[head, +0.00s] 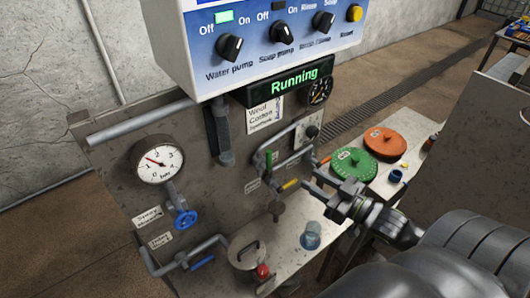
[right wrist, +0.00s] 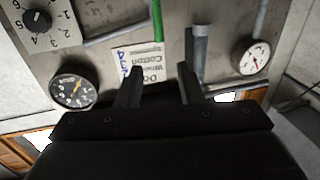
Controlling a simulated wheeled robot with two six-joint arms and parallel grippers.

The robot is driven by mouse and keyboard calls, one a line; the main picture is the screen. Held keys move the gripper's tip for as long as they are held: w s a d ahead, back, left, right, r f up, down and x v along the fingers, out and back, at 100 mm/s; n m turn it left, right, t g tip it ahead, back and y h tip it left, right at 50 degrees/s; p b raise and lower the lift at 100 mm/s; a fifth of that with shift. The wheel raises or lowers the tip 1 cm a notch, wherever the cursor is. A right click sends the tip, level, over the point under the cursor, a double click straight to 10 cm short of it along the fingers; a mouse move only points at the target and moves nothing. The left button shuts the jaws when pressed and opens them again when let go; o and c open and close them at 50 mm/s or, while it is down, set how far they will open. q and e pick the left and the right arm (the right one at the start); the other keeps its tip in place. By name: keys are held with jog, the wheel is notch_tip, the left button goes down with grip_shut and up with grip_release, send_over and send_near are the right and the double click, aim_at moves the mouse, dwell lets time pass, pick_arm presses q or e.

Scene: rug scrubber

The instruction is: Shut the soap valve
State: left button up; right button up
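No readable label in the head view marks which handle is the soap valve. A green lever (head: 268,160) stands upright on the pipework at the panel's middle; it shows in the right wrist view (right wrist: 156,20) too. A yellow lever (head: 290,184) lies along a lower pipe. A blue lever (head: 203,262) is on the low left pipe, below a blue handwheel (head: 186,219). My right gripper (head: 312,178) is open and empty, right of the yellow lever in the picture. Its two separated fingers show in the right wrist view (right wrist: 158,85). My left gripper is out of view.
The control box (head: 265,45) overhangs the panel, with a "Running" display (head: 295,80). A pressure gauge (head: 158,160) sits at left. Below are a clear cup (head: 311,236) and a red knob (head: 263,271). Green (head: 356,165) and orange lids (head: 384,144) lie on the right-hand table.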

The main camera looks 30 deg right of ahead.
jog(key=b, duration=0.8)
send_near(271, 155)
jog(key=x, duration=0.5)
jog(key=shift+b+x, duration=0.65)
jog(key=shift+x, duration=2.3)
jog(key=shift+c, duration=0.4)
grip_shut()
